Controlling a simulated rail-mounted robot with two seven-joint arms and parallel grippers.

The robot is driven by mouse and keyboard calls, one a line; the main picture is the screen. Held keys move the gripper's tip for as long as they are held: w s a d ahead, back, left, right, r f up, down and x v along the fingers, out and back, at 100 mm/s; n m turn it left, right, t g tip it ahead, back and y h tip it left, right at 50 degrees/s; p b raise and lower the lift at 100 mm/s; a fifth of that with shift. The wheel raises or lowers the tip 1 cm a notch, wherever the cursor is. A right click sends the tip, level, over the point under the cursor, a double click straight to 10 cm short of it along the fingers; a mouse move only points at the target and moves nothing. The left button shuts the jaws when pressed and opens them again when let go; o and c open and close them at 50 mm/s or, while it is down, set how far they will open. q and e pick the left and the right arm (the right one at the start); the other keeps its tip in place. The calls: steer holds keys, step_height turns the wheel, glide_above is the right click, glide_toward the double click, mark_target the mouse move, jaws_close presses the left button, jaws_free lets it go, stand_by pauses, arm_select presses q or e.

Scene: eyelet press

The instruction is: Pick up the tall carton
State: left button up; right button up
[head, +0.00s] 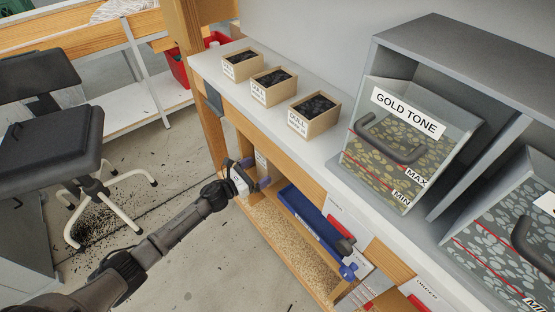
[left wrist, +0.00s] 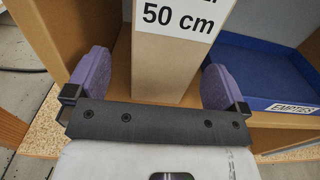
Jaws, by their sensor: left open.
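The tall carton (left wrist: 165,75) is a pale cardboard box with a white "50 cm" label. In the left wrist view it stands upright between my left gripper's two purple fingers, with a gap visible on each side. In the head view a small part of the carton (head: 261,165) shows in the shelf space under the counter, partly hidden by the gripper and the counter. My left gripper (head: 256,173) is open, with its fingers at the front of the carton. In the left wrist view the gripper (left wrist: 155,82) is empty. My right gripper is not in view.
A blue tray (head: 305,214), labelled "EMPTIES" in the left wrist view, lies right of the carton. Wooden shelf walls stand close by. Small wooden boxes (head: 270,87) and a "GOLD TONE" bin (head: 400,155) stand on the counter above. A black chair (head: 48,120) stands left.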

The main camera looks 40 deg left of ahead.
mark_target(270, 165)
arm_select(q)
steer(key=shift+w+d+f, duration=0.1)
steer(key=shift+w+d, duration=0.05)
steer(key=shift+w, duration=0.15)
steer(key=b+x, duration=0.2)
steer(key=x, duration=0.2)
steer(key=shift+d+b, duration=0.25)
steer(key=shift+b, duration=0.1)
steer(key=shift+w+d, duration=0.1)
steer(key=shift+w, duration=0.25)
steer(key=shift+s, duration=0.1)
steer(key=shift+c, duration=0.2)
steer(key=c, duration=1.1)
steer(key=shift+c, duration=0.2)
steer(key=shift+r, duration=0.2)
